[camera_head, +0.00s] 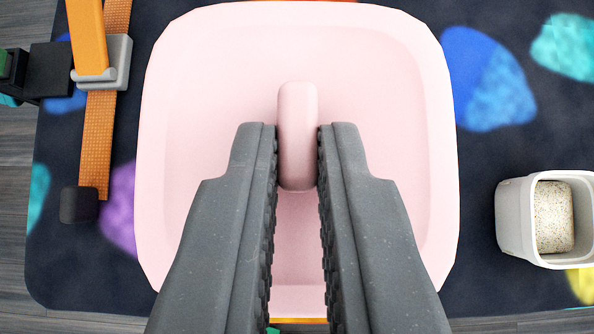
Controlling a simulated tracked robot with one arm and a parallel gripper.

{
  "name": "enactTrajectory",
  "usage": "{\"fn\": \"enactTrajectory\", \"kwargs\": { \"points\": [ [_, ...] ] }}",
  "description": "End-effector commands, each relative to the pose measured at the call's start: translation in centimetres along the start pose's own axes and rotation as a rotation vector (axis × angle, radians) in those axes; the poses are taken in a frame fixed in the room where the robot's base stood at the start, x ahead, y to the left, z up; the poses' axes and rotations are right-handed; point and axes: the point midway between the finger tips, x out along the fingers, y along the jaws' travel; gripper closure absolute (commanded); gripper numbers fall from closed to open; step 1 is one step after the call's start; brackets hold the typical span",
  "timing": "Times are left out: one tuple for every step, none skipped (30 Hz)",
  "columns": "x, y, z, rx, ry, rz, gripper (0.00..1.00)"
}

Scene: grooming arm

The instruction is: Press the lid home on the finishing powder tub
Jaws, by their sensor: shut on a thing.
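A pink lid (190,160), a rounded square with a raised rim, fills the middle of the view. A pink upright handle (298,100) stands at its centre. My gripper (298,158) has its two dark grey fingers closed on this handle, one on each side. The tub under the lid is hidden, so I cannot tell whether the lid is seated on it. A thin strip of orange shows at the lid's lower edge.
A dark mat with coloured patches (500,160) lies under everything on a grey wood floor. A light grey container (515,222) with a speckled block inside stands at the right. An orange strap-like tool (97,140) with a grey clamp lies at the left.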

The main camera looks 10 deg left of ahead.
Motion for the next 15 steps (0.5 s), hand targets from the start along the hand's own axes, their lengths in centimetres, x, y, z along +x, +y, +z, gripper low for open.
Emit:
{"fn": "enactTrajectory", "kwargs": {
  "points": [
    [0.3,0.0,0.4,0.0,-0.001,0.0,1.0],
    [0.5,0.0,0.6,0.0,-0.001,0.0,1.0],
    [0.8,0.0,0.8,0.0,0.0,0.0,1.0],
    [0.9,0.0,0.9,0.0,0.0,0.0,1.0],
    [1.1,0.0,1.1,0.0,0.001,0.0,1.0],
    [1.4,0.0,1.4,0.0,0.001,0.0,1.0],
    [1.6,0.0,1.6,0.0,0.0,0.0,1.0],
    [1.7,0.0,1.8,0.0,0.0,0.0,1.0],
    [2.0,0.0,2.0,0.0,-0.001,0.0,1.0],
    [2.2,0.0,2.2,0.0,-0.002,0.0,1.0],
    [2.3,0.0,2.4,0.0,-0.003,0.0,1.0],
    [2.5,0.0,2.6,0.0,-0.003,0.0,1.0],
    [2.7,0.0,2.8,0.0,-0.003,0.0,1.0],
    [2.8,0.0,2.9,0.0,-0.003,0.0,1.0],
    [2.9,0.0,3.0,0.0,-0.003,0.0,1.0]
  ]
}}
